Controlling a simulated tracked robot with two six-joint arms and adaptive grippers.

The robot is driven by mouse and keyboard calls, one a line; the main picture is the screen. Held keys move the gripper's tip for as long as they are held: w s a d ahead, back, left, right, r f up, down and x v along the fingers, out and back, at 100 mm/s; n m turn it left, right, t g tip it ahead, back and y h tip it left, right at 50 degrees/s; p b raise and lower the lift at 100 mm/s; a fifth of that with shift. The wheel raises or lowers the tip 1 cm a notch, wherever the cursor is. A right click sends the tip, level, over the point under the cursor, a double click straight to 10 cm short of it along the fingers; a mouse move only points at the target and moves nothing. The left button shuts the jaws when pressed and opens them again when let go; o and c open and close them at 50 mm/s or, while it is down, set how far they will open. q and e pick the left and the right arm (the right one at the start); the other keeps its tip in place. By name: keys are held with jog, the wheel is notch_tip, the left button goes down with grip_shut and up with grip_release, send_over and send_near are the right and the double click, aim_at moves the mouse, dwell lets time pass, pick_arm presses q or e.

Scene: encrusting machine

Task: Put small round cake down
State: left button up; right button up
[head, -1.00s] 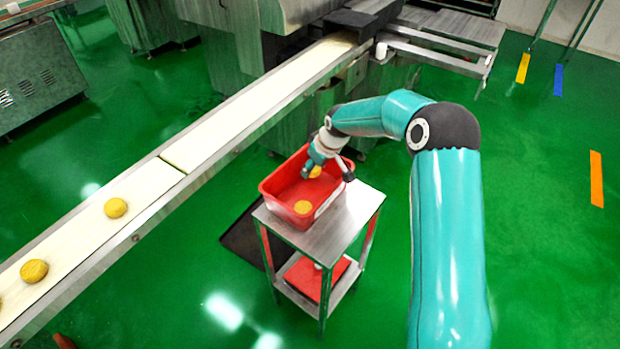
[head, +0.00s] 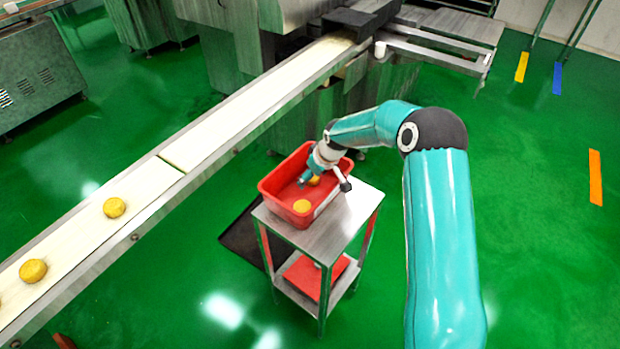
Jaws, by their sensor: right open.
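A small round yellow cake (head: 314,181) lies in the red crate (head: 283,213), close under my right gripper (head: 322,184). The gripper is open, its fingers spread over the crate's right part; one finger hides part of that cake. A second round cake (head: 301,206) lies on the crate floor nearer the front, apart from the gripper. The crate stands on a small metal table (head: 345,215). My left gripper is not clearly seen; only a small reddish-brown piece shows at the lower left edge, and I cannot tell what it is.
A long pale conveyor belt (head: 215,130) runs diagonally on the left. Round cakes (head: 114,207) (head: 33,271) sit on its near end. A red piece (head: 312,277) lies on the table's lower shelf.

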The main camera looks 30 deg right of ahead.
jog(key=shift+r, duration=0.1)
jog(key=v, duration=1.2)
